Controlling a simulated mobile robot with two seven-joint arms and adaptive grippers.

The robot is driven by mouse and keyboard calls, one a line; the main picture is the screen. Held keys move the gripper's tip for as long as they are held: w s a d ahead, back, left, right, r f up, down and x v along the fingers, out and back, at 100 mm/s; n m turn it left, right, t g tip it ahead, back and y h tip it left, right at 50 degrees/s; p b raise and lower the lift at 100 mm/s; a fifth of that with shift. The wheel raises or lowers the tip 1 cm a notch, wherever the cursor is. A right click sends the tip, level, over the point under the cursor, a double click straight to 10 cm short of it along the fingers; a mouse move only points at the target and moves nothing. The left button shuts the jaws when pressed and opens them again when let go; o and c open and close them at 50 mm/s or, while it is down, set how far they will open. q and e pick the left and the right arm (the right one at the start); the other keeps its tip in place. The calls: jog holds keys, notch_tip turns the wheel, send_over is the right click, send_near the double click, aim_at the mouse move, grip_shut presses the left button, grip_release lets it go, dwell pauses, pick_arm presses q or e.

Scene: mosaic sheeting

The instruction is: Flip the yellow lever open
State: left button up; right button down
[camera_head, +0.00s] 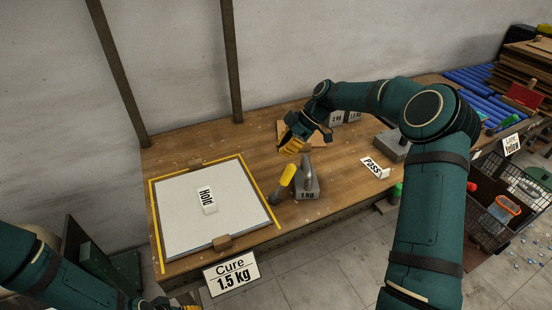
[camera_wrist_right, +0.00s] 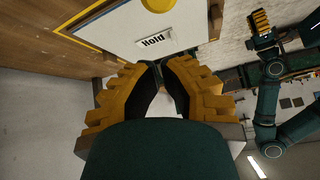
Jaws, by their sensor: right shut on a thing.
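A yellow handle (camera_head: 287,175) on a grey tool stands tilted at the right edge of the white sheet on the bench; it is the only yellow lever-like part I can make out. Beside it stands a grey weight marked 1 kg (camera_head: 306,188) with an upright handle. My right gripper (camera_head: 293,146) is above and just behind these two.
A white sheet (camera_head: 180,225) framed by yellow strips carries a Hold block (camera_head: 207,200). A Pass block (camera_head: 375,167), a grey block (camera_head: 392,146) and more weights (camera_head: 345,117) stand to the right. Blue rolls (camera_head: 478,95) lie farther right. The bench between weight and Pass block is clear.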

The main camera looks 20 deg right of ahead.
jog(key=v, duration=0.3)
jog(key=shift+d, duration=0.15)
dwell(0.5)
